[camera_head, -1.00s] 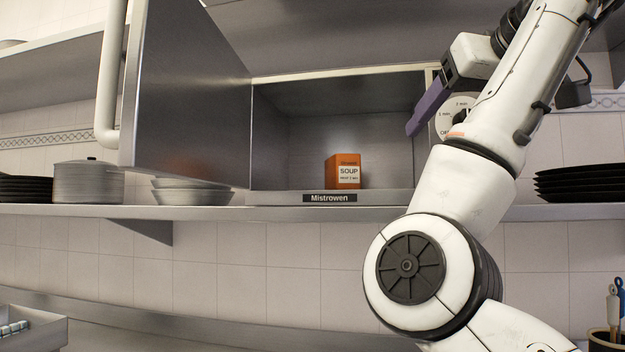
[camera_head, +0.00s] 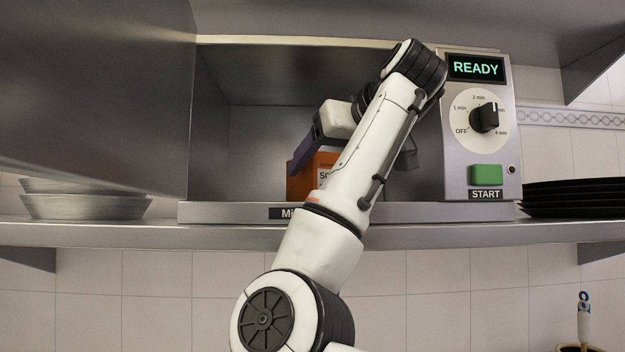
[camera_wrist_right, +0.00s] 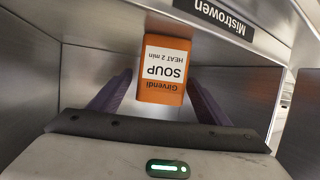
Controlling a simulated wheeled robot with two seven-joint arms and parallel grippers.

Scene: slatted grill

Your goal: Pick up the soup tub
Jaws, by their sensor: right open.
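The soup tub (camera_head: 300,181) is an orange box with a white label. It stands inside the open microwave (camera_head: 240,118), partly hidden behind my right arm in the head view. My right gripper (camera_head: 298,158) is at the tub, and one purple finger shows in front of it. In the right wrist view the tub (camera_wrist_right: 164,70) appears between the two spread purple fingers of my right gripper (camera_wrist_right: 155,90), with its label upside down. I cannot tell whether the fingers touch it. My left gripper is not in view.
The microwave door (camera_head: 95,90) stands open at the left. The control panel (camera_head: 478,130) at the right reads READY and has a dial and a green START button. Metal bowls (camera_head: 85,200) and dark plates (camera_head: 570,198) stand on the shelf at either side.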

